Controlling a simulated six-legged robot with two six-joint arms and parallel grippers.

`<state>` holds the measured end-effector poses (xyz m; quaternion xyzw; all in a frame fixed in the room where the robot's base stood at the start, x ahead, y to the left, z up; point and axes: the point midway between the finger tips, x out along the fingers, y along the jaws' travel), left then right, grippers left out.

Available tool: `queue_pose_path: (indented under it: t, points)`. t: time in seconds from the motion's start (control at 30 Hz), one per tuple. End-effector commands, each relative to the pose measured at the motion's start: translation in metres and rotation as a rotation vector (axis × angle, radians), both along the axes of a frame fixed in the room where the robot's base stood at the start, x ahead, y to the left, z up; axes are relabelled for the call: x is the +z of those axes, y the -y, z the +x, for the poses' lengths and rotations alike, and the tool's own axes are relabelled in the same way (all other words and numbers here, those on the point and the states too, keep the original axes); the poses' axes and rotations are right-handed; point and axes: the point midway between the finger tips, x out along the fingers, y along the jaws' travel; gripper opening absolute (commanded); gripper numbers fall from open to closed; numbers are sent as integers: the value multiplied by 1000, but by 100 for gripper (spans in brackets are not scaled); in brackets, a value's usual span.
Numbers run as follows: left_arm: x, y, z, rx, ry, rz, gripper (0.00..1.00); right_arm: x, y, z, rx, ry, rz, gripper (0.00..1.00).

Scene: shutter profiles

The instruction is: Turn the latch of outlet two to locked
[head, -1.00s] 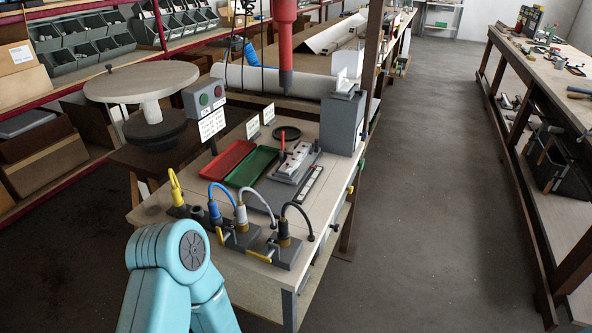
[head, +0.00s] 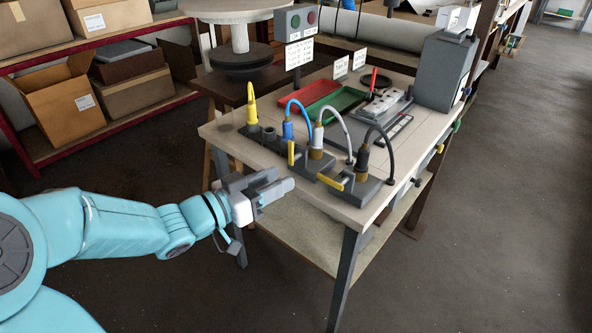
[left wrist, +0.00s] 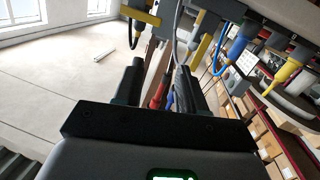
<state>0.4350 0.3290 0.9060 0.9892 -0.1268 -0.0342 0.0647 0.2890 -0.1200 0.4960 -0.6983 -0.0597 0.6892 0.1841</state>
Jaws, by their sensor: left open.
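A row of grey outlet blocks lies along the front edge of the workbench, with a yellow plug (head: 251,104), a blue plug (head: 288,130), a grey plug (head: 317,137) and a black plug (head: 362,158). A second yellow latch handle (head: 330,182) lies nearly flat before the black plug. Outlet numbers cannot be read. My left gripper (head: 276,186) is open and empty, in front of and below the bench edge, apart from both latches. In the left wrist view both handles (left wrist: 203,50) show beyond the fingers (left wrist: 158,84).
The bench (head: 217,130) also carries a red tray (head: 316,94), a green tray (head: 338,103) and a grey box (head: 444,68) at the back right. A lower shelf (head: 300,240) lies under the bench top. The floor (head: 480,230) to the right is clear.

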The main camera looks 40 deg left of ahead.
Motion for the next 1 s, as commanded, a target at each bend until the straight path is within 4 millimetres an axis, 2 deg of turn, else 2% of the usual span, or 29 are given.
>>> queue_pose_path:
  t: [0.03,0.1,0.2,0.33,0.47,0.8,1.0]
  points:
    - [-6,-17,-12,55,36,51,40,-26,0,0,0,0,0,58]
    - [1,-34,-25,117,69,98,40,-38,0,0,0,1,0,58]
    - [4,-47,-36,167,83,129,40,-45,0,0,0,1,0,58]
    - [3,-50,-30,177,78,125,40,-45,0,0,0,1,0,58]
    - [3,-46,-8,171,77,123,40,-48,0,0,0,1,0,58]
    - [3,-40,74,172,76,124,40,-58,0,0,0,1,0,58]
    - [3,-38,109,174,75,124,40,-61,0,0,0,1,0,58]
